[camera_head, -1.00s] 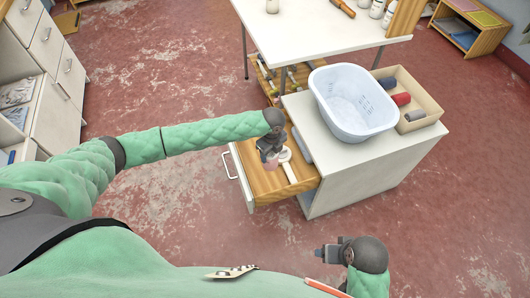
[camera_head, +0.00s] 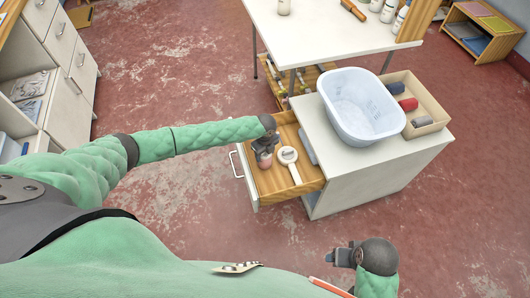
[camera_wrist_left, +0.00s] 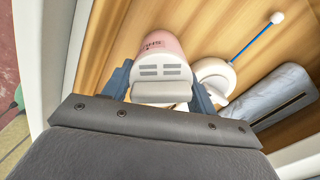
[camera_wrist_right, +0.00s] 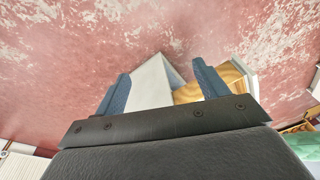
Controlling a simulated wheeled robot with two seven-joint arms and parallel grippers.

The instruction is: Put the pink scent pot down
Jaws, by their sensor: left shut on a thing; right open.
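The pink scent pot (camera_head: 264,160) is in the open wooden drawer (camera_head: 272,185), near its left side. In the left wrist view the pot (camera_wrist_left: 160,48) is pink on top, with dark lettering and a pale slotted lower part. My left gripper (camera_head: 265,146) is shut on it, with one blue finger on each side. Whether the pot's base touches the drawer floor is hidden. My right gripper (camera_head: 338,257) is open and empty, out over the floor; its two apart fingers also show in the right wrist view (camera_wrist_right: 163,88).
A white round-headed tool (camera_head: 287,156) lies just right of the pot. The left wrist view also shows a blue stick (camera_wrist_left: 252,42) and a grey-blue packet (camera_wrist_left: 275,95). A white basin (camera_head: 360,105) and a box of rolls (camera_head: 425,105) stand on the cabinet top.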

